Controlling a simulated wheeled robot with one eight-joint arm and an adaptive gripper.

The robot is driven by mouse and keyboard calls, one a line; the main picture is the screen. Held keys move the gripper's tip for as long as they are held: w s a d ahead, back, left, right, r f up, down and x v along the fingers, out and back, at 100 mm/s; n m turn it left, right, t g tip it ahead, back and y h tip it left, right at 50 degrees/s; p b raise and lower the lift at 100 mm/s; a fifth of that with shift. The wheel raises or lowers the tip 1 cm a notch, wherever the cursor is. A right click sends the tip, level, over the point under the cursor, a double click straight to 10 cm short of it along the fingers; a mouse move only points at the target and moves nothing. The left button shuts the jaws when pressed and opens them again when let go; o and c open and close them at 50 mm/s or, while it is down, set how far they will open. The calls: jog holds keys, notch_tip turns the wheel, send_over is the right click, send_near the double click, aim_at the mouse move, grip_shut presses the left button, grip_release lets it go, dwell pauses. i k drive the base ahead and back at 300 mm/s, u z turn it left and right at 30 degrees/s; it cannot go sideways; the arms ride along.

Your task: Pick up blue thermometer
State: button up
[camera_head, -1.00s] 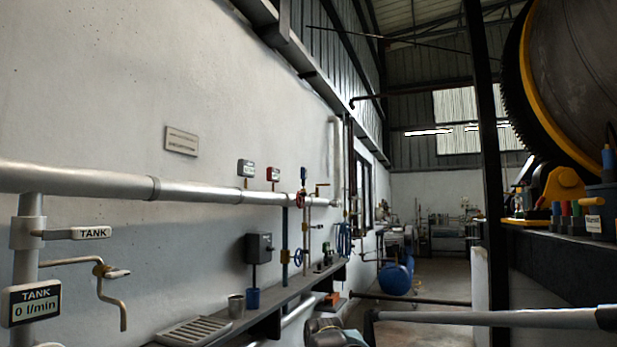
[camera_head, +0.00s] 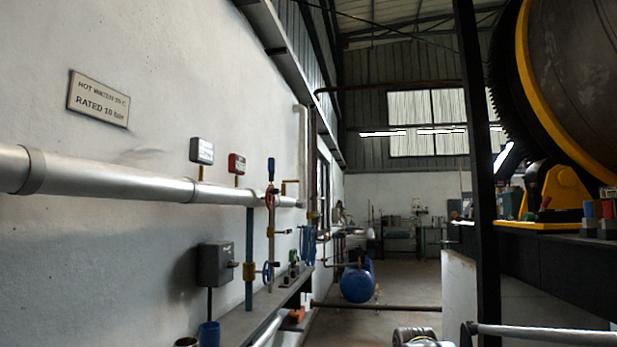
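A slim upright thing with a blue top (camera_head: 271,169) stands on the pipework at the left wall, in the middle of the head view. It may be the blue thermometer, but it is too small to be sure. A short blue piece (camera_head: 588,209) also shows among small coloured parts on the dark ledge at the right. I cannot make out my gripper in this view, and nothing shows it touching either blue thing.
A thick silver pipe (camera_head: 110,181) runs along the white wall. Below it is a narrow shelf (camera_head: 240,323) with a blue cup (camera_head: 209,334). A dark post (camera_head: 478,160) stands at the right. A blue tank (camera_head: 357,284) lies on the floor behind a low pipe (camera_head: 380,307).

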aim_at(271, 167)
jog(key=i, duration=1.35)
jog(key=u, duration=0.35)
